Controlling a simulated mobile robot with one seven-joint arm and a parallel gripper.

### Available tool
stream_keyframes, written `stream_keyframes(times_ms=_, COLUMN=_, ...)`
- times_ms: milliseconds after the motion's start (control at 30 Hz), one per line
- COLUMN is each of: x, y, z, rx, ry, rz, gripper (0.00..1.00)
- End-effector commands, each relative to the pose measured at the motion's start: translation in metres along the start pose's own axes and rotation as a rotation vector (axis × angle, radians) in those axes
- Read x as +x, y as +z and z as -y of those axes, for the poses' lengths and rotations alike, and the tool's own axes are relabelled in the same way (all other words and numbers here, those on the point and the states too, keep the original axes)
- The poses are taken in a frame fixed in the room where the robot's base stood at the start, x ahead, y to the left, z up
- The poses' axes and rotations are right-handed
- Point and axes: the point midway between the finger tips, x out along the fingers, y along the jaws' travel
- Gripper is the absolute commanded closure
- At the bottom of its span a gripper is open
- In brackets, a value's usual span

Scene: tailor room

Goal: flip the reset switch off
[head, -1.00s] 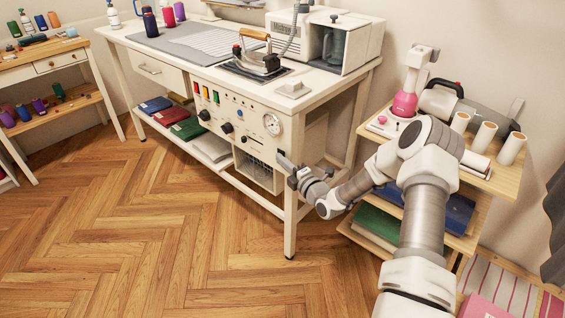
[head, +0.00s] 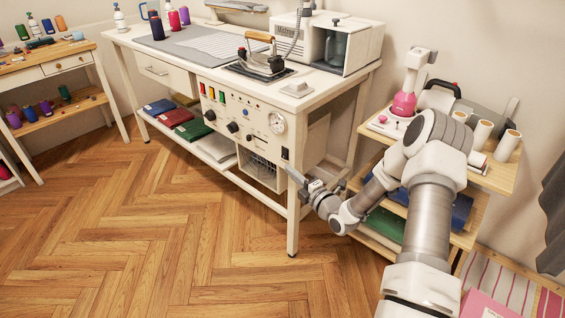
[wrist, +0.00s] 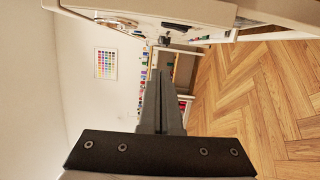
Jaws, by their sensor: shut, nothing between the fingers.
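The control panel (head: 240,113) is on the front of the white ironing table. It carries coloured rockers, black knobs and a round gauge (head: 277,123). A small black switch-like part (head: 285,153) shows near the panel's right end; I cannot tell whether it is the reset switch or which way it is set. My gripper (head: 292,171) is just below and right of that part, apparently apart from it, near the table's front right leg. In the wrist view the gripper's fingers (wrist: 160,100) are together and empty.
The white table (head: 220,65) bears an iron (head: 262,62) and a steam station (head: 340,45). Its front leg (head: 293,225) stands close to my gripper. A wooden shelf cart (head: 490,178) with cones and a pink-based machine is beside my arm. The wooden floor in front is clear.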

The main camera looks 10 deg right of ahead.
Motion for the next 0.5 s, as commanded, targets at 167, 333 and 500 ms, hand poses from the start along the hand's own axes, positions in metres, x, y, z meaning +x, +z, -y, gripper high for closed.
stream_keyframes(times_ms=167, x=-0.024, y=0.000, z=-0.002, rx=0.001, ry=-0.001, rz=0.001, gripper=1.00)
stream_keyframes(times_ms=333, x=-0.032, y=0.000, z=-0.001, rx=0.001, ry=0.000, rz=-0.001, gripper=1.00)
stream_keyframes(times_ms=500, x=-0.032, y=0.000, z=-0.001, rx=0.000, ry=0.000, rz=-0.001, gripper=1.00)
